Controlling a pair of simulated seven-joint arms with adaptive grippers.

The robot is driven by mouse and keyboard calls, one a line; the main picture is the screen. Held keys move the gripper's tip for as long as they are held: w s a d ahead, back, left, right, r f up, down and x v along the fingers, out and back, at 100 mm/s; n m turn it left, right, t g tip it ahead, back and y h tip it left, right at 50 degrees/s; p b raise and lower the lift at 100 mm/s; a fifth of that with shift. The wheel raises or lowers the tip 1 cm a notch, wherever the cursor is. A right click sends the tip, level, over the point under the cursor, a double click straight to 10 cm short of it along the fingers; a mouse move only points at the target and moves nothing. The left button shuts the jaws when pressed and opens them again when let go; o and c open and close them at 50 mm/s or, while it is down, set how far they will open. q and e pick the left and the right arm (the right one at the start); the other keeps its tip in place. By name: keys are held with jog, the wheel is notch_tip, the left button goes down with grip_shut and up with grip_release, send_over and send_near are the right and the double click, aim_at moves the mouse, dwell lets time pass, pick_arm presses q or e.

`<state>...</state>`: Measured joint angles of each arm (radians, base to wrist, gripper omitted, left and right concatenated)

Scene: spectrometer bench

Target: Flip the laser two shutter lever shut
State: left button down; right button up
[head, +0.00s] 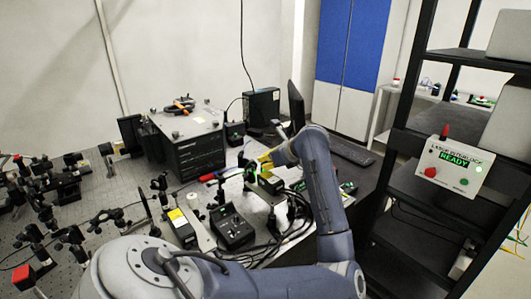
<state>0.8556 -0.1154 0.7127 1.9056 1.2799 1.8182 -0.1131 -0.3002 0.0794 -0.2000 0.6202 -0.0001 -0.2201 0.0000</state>
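One arm, which I take to be my left, comes in from the lower left, bends at the right and reaches back over the bench. Its gripper (264,164) is small and partly blended with the clutter near a yellow-marked black unit (270,182). I cannot tell whether its fingers are open or shut, or whether they touch anything. A green glow shows beside it. Another low box with a yellow label (179,217) lies to the front left. I cannot make out the laser two shutter lever or its position. My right gripper is not in view.
A large black box (197,157) with an orange-handled tool (180,105) on top stands behind. Optics posts crowd the perforated bench (110,192). A black control box (232,229) and cables lie in front. An interlock panel (450,154) reading READY is on the right rack.

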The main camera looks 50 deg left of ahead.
pick_arm(q)
jog(key=c, duration=2.2)
grip_release()
jog(key=shift+a+r, duration=0.1)
jog(key=c, duration=1.4)
grip_release()
jog(key=v, duration=1.2)
jog(key=shift+s, duration=0.1)
